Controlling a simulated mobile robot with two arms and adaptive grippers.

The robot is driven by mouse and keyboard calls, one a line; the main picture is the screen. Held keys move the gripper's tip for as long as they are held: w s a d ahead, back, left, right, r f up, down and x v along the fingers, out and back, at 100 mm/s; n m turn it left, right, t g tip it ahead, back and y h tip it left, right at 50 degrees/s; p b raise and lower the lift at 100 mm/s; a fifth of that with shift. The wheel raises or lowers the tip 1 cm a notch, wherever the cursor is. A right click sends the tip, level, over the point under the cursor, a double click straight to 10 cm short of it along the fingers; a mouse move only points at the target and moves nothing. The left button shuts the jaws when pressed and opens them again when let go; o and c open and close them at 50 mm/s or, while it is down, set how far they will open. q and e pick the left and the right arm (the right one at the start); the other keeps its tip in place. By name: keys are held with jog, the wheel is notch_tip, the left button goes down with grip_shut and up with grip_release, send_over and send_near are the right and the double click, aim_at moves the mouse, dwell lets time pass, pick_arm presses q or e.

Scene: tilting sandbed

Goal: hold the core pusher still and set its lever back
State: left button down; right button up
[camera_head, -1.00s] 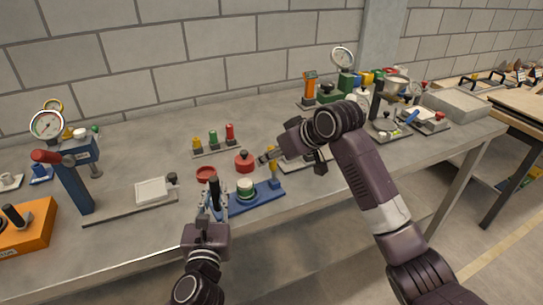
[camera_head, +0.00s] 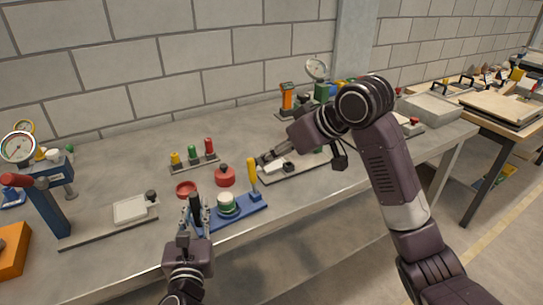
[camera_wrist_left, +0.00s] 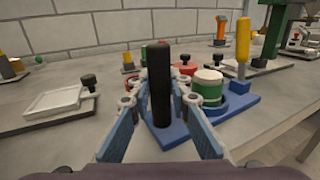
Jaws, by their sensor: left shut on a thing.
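The core pusher has a blue base (camera_head: 243,211) on the bench, with a green and white round core (camera_head: 228,204) and a black upright grip post (camera_head: 195,202). Its yellow lever (camera_head: 252,172) stands nearly upright at the base's right end and also shows in the left wrist view (camera_wrist_left: 242,42). My left gripper (camera_head: 196,217) is shut on the black post, its fingers on either side of the post (camera_wrist_left: 159,85). My right gripper (camera_head: 264,160) is just behind and right of the lever, with a visible gap; its finger opening is unclear.
A red dish (camera_head: 186,190) and a red knobbed part (camera_head: 225,177) lie behind the base. A rack (camera_head: 194,163) holds yellow, green and red pegs. A plate with a white block (camera_head: 300,168) is right of the lever. A white pad (camera_head: 130,210) lies left.

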pick_arm(q)
jog(key=c, duration=1.7)
grip_release()
